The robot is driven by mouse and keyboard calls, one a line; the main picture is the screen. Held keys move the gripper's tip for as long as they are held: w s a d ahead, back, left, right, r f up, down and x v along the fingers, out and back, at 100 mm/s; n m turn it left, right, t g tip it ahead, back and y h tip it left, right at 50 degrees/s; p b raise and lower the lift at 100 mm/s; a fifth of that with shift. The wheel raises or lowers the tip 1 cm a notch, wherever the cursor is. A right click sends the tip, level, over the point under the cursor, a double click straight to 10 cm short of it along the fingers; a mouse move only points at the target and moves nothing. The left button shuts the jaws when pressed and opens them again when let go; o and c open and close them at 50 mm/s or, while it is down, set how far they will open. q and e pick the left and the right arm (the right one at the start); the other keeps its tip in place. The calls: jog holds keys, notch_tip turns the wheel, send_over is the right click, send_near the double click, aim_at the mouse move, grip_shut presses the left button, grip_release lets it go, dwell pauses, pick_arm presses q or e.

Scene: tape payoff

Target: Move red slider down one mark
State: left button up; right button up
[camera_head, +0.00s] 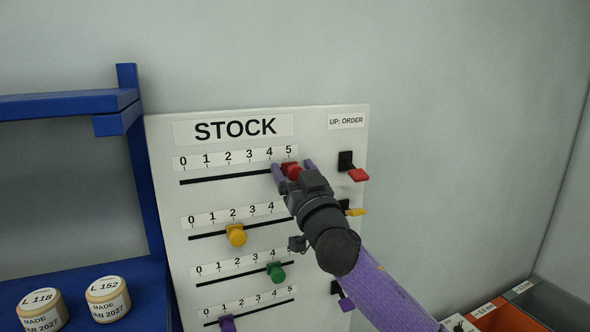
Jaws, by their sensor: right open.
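The white stock board (160,150) stands against the wall with several horizontal slots numbered 0 to 5. The red slider (291,171) is in the top slot, at about mark 5. My right gripper (293,167) reaches up from the lower right, open, with one purple finger on each side of the red slider. I cannot tell whether the fingers touch it. The gripper's wrist hides the right ends of the upper slots. My left gripper is not in view.
A yellow slider (236,235) is near mark 2, a green slider (276,272) near mark 4, and a purple slider (227,323) near mark 1. A red flag lever (358,175) is right of the gripper. A blue shelf (60,104) stands left; bins (505,318) lower right.

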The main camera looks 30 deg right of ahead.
grip_shut()
dwell(1.3)
